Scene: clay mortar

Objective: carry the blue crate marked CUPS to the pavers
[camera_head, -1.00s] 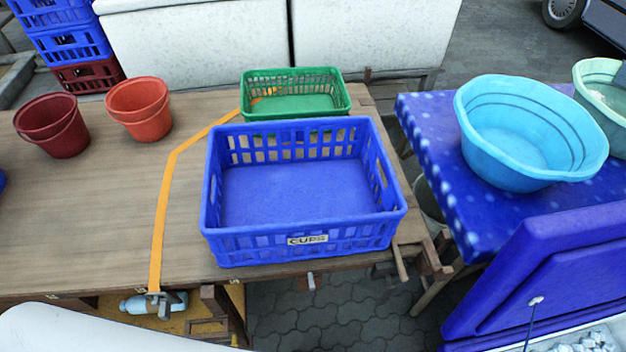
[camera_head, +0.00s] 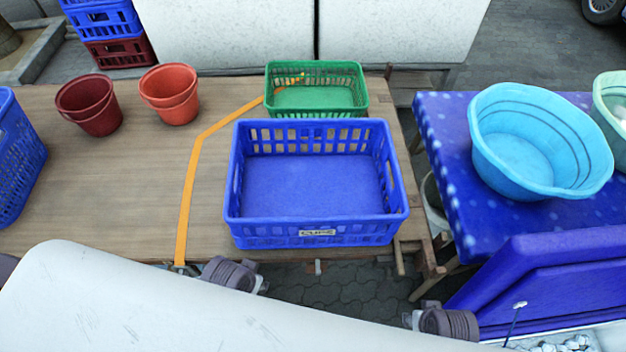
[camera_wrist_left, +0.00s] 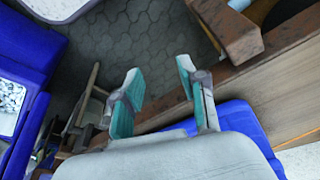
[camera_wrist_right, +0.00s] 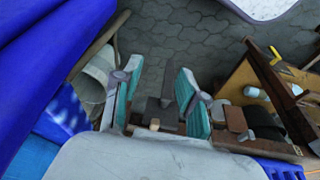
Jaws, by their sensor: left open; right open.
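The blue crate marked CUPS (camera_head: 318,240) stands upright and empty on the wooden table, near its right end and front edge, label facing me. Part of it shows behind my left gripper in the left wrist view (camera_wrist_left: 242,118). Grey pavers (camera_head: 335,287) cover the ground in front of the table. My left gripper (camera_wrist_left: 160,76) is open and empty by the table's edge. My right gripper (camera_wrist_right: 158,72) is open and empty above the ground near the table. In the head view only dark joint parts of my arms show below the crate; the fingers cannot be made out.
A green basket (camera_head: 325,112) stands close behind the crate. Two red buckets (camera_head: 97,112) (camera_head: 176,103) and another blue crate (camera_head: 18,165) are on the table's left. An orange strap (camera_head: 187,205) crosses the tabletop. A spotted blue table (camera_head: 440,165) with basins stands at right.

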